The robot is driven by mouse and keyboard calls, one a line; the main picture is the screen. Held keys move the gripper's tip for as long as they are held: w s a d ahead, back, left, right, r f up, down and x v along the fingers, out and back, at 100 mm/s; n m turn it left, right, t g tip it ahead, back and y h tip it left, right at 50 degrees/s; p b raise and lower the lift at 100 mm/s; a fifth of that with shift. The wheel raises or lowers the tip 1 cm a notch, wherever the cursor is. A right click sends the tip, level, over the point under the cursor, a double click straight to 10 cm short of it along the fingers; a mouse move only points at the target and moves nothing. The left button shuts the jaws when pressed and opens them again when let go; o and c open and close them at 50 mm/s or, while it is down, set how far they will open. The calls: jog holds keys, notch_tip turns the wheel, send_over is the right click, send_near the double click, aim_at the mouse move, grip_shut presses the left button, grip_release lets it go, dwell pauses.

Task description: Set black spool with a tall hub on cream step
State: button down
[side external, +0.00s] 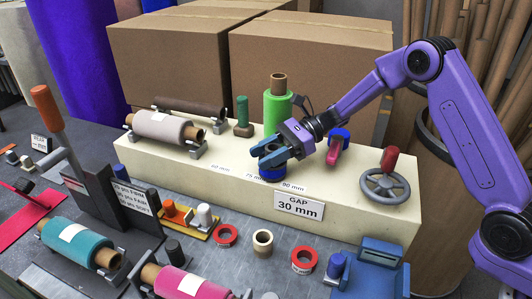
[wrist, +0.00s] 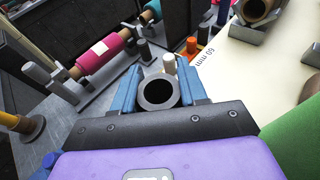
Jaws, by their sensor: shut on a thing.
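The cream step (side external: 350,222) is a long block in the middle of the side external view; its pale top also shows at the right of the wrist view (wrist: 240,75). My gripper (side external: 271,155) is over the front part of the step, near the printed marks.
On the step are a pale roll (side external: 163,124) on brackets, a green roll (side external: 278,108), a green peg (side external: 242,112) and a grey handwheel (side external: 386,187). A "GAP 30 mm" label (side external: 298,206) is on its front.

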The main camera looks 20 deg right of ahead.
jog(key=shift+f, duration=0.3)
jog(key=c, duration=0.5)
grip_release()
jog(key=v, duration=1.7)
jog(key=shift+d, duration=0.15)
